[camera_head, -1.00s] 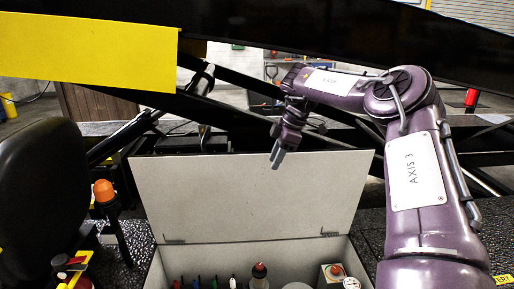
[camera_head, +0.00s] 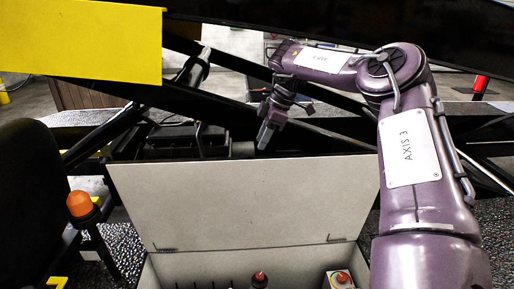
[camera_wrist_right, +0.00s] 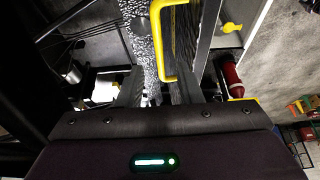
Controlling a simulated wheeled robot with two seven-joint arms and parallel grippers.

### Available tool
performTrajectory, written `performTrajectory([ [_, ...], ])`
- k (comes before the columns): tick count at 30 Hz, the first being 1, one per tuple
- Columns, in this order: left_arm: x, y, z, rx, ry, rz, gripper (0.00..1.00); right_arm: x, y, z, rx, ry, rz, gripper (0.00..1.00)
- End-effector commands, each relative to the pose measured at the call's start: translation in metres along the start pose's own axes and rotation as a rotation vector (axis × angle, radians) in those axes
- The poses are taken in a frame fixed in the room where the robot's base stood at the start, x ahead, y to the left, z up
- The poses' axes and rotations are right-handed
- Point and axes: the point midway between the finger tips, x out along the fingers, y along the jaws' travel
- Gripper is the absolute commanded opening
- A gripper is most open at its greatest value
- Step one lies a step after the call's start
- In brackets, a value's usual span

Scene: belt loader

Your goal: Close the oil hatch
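The oil hatch is a pale grey lid (camera_head: 245,200), standing open and tilted up behind the open box (camera_head: 210,262) it is hinged to. Small hinges show along its lower edge. My right gripper (camera_head: 265,138) points down just above the lid's top edge, with a small gap in the picture. Nothing shows held in it. The right wrist view does not clearly show the lid. My left gripper is not in view.
Inside the box stand a bottle with a red cap (camera_head: 260,278), a white container (camera_head: 340,280) and several small items. An orange beacon (camera_head: 80,204) and a black seat (camera_head: 30,190) are at left. Dark machine beams cross behind the lid. A yellow handle (camera_wrist_right: 158,40) shows in the wrist view.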

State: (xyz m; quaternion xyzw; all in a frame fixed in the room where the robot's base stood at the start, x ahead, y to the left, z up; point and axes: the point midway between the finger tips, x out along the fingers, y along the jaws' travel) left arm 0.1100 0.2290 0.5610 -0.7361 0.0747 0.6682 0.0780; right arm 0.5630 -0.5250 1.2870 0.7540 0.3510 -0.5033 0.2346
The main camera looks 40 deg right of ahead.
Motion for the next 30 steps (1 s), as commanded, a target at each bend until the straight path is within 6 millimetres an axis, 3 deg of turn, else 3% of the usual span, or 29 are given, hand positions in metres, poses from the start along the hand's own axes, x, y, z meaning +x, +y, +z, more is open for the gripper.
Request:
performTrajectory([
  [4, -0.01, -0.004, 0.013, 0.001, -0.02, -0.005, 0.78, 0.024, -0.001, 0.0, 0.002, 0.001, -0.004, 0.32],
  [9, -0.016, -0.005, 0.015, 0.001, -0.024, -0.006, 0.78, 0.043, 0.0, 0.001, 0.001, -0.002, -0.003, 0.32],
  [19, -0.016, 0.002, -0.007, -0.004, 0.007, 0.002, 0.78, 0.049, 0.0, 0.001, 0.001, -0.001, 0.0, 0.32],
  [27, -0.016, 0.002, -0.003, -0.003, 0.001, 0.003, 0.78, 0.049, 0.0, 0.001, 0.001, -0.001, 0.0, 0.0],
  [30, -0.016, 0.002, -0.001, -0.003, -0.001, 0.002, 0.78, 0.049, 0.0, 0.001, 0.001, -0.001, 0.0, 0.0],
])
